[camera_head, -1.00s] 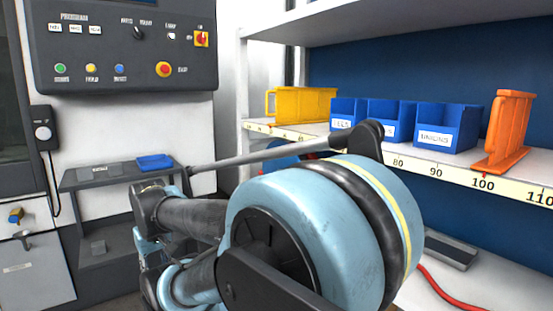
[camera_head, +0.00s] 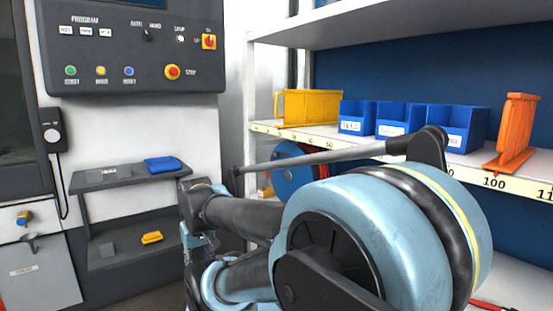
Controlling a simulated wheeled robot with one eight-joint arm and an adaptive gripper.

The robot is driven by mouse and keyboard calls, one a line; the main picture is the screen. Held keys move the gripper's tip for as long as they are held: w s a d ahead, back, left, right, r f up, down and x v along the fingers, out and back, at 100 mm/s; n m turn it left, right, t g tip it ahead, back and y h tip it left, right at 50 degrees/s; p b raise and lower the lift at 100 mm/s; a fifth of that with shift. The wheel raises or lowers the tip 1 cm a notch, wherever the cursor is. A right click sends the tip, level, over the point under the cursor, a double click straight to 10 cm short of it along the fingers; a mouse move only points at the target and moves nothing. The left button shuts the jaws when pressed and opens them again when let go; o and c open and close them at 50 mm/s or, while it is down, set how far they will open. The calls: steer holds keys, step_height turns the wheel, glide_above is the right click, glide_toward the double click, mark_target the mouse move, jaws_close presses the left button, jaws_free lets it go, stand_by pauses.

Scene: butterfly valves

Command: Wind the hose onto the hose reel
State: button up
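A blue round disc (camera_head: 292,172), which looks like the hose reel, stands below the shelf behind my arm. My arm's rod crosses in front of it and my large arm joint hides part of its surroundings. A short piece of red, hose-like line (camera_head: 492,304) shows at the bottom right edge; the rest is hidden or out of view. I cannot see whether it joins the disc. My gripper is not in view; only my light blue and dark arm links show.
A shelf (camera_head: 345,140) at the right holds a yellow holder (camera_head: 308,107), blue bins (camera_head: 400,118) and an orange holder (camera_head: 515,130). A control panel (camera_head: 130,50) hangs at the left above a dark two-tier rack (camera_head: 105,180) with a blue tray (camera_head: 162,164).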

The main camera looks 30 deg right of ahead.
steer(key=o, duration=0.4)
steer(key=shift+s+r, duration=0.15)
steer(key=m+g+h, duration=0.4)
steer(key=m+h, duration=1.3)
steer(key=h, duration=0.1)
glide_toward(276, 155)
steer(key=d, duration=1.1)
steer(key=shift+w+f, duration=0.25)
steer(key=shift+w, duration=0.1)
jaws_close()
